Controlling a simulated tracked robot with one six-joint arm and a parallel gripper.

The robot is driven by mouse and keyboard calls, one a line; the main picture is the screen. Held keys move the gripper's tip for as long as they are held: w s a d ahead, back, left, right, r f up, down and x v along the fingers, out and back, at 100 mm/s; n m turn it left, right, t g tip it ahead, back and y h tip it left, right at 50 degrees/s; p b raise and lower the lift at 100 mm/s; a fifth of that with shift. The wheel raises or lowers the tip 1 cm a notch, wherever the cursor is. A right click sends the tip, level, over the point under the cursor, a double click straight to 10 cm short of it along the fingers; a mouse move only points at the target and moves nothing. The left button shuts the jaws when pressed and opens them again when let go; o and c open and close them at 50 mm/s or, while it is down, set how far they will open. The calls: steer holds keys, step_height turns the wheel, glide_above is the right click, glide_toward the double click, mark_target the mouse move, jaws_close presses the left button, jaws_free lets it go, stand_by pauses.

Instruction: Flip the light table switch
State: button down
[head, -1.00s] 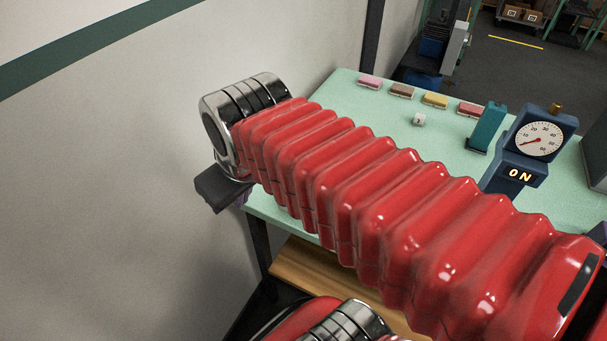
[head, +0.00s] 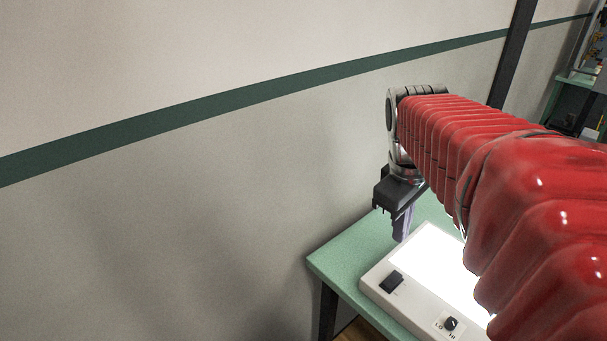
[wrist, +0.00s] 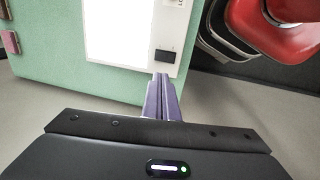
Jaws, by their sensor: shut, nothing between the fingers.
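The light table (head: 376,270) is a pale box with a brightly glowing white panel, lying on a green table. Its black rocker switch (head: 392,283) is at the near left corner of the frame, and the switch also shows in the wrist view (wrist: 165,56). A small knob marked LO and HI (head: 451,324) is on the same border. My gripper (head: 403,228) is shut and empty, with purple fingers pointing down. In the wrist view the fingertips (wrist: 162,78) appear just short of the switch; I cannot tell whether they touch the light table.
The green table (head: 335,258) stands close to the grey wall (head: 200,220) with its dark green stripe. In the wrist view, small coloured blocks (wrist: 9,42) sit at the table's left edge. My red arm hides the right part of the light table.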

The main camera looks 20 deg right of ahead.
mark_target(394, 274)
stand_by(0.3)
steer(key=f, duration=0.4)
steer(key=d+f, duration=0.1)
steer(key=f, duration=0.4)
steer(key=w+d+f, duration=0.1)
steer(key=f, duration=0.3)
steer(key=shift+d+f, duration=0.1)
steer(key=shift+f, duration=0.3)
